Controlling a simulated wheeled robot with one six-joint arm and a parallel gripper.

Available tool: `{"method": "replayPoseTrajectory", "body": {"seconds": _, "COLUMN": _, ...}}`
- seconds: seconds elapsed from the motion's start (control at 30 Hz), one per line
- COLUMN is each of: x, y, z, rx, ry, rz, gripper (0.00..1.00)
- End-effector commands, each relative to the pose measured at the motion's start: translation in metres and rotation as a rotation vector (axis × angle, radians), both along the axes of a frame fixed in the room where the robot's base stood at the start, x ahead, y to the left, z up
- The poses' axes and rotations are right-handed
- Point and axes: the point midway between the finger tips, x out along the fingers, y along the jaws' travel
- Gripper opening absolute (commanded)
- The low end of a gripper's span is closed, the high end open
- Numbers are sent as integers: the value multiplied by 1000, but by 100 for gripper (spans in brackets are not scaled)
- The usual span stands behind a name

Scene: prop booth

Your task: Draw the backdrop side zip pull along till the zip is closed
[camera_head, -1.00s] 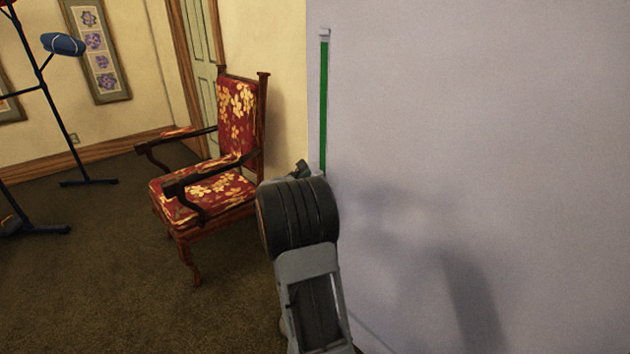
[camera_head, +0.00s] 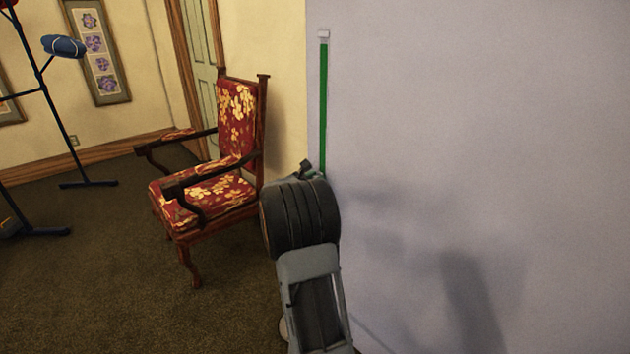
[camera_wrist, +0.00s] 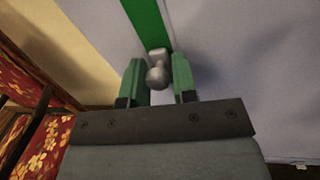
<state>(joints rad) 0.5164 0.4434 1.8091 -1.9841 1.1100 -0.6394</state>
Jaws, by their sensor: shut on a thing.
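The zip runs up the left side of the lavender backdrop (camera_head: 460,120) as a green strip (camera_head: 323,110), with a small pale end piece (camera_head: 323,34) at its top. In the wrist view the green strip (camera_wrist: 147,24) leads down to the grey, knobbed zip pull (camera_wrist: 157,72). My gripper (camera_wrist: 158,80) has its two green fingers on either side of the pull and is shut on it. In the head view my gripper (camera_head: 305,170) is mostly hidden behind my arm, at the lower end of the visible green strip. The zip below it is hidden.
A red floral armchair (camera_head: 225,165) stands on the carpet left of my arm. A dark stand (camera_head: 62,125) with a blue cap (camera_head: 63,46) is at the far left. The backdrop face to the right is clear.

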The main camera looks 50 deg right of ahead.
Motion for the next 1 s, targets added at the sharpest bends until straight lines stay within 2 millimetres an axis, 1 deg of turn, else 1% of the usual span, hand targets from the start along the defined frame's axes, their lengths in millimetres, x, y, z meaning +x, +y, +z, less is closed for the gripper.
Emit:
{"method": "replayPoseTrajectory", "body": {"seconds": 0.3, "x": 2, "y": 1, "z": 3, "rx": -2, "ry": -3, "rz": 7, "gripper": 0}}
{"method": "replayPoseTrajectory", "body": {"seconds": 0.37, "x": 2, "y": 1, "z": 8, "rx": -3, "ry": -4, "rz": 8, "gripper": 0}}
{"method": "replayPoseTrajectory", "body": {"seconds": 0.47, "x": 3, "y": 1, "z": 23, "rx": -4, "ry": -6, "rz": 8, "gripper": 0}}
{"method": "replayPoseTrajectory", "body": {"seconds": 0.57, "x": 3, "y": 1, "z": 48, "rx": -5, "ry": -8, "rz": 9, "gripper": 0}}
{"method": "replayPoseTrajectory", "body": {"seconds": 0.67, "x": 3, "y": 1, "z": 80, "rx": -6, "ry": -10, "rz": 10, "gripper": 0}}
{"method": "replayPoseTrajectory", "body": {"seconds": 0.7, "x": 3, "y": 2, "z": 95, "rx": -7, "ry": -11, "rz": 10, "gripper": 0}}
{"method": "replayPoseTrajectory", "body": {"seconds": 0.87, "x": 3, "y": 2, "z": 154, "rx": -7, "ry": -10, "rz": 11, "gripper": 0}}
{"method": "replayPoseTrajectory", "body": {"seconds": 0.9, "x": 3, "y": 2, "z": 168, "rx": -7, "ry": -9, "rz": 11, "gripper": 0}}
{"method": "replayPoseTrajectory", "body": {"seconds": 0.97, "x": 3, "y": 2, "z": 190, "rx": -7, "ry": -10, "rz": 10, "gripper": 0}}
{"method": "replayPoseTrajectory", "body": {"seconds": 1.0, "x": 3, "y": 2, "z": 204, "rx": -7, "ry": -8, "rz": 10, "gripper": 0}}
